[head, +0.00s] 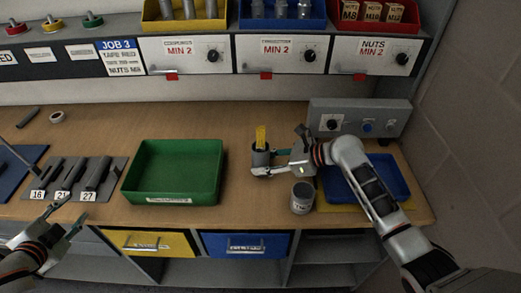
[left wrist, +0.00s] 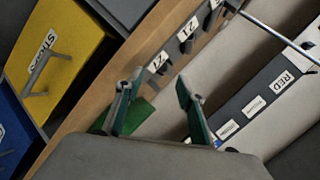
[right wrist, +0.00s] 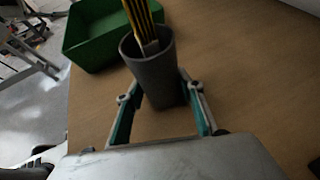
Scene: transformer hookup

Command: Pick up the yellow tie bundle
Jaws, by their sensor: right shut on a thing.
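The yellow tie bundle (head: 261,137) stands upright in a dark grey cup (head: 261,157) on the workbench, right of the green tray. In the right wrist view the bundle (right wrist: 141,20) shows as yellow and dark strips rising from the cup (right wrist: 154,72). My right gripper (head: 254,161) is shut around the cup, with one finger on each side of it; the bundle itself is untouched. My left gripper (head: 62,220) is open and empty at the front left, off the bench's front edge. It also shows open in the left wrist view (left wrist: 158,92).
A green tray (head: 172,199) stands left of the cup. A grey can (head: 302,197) and a blue tray (head: 397,184) are at the right. A grey control box (head: 360,118) is behind. Numbered holders (head: 78,175) lie left. Bench behind the green tray is clear.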

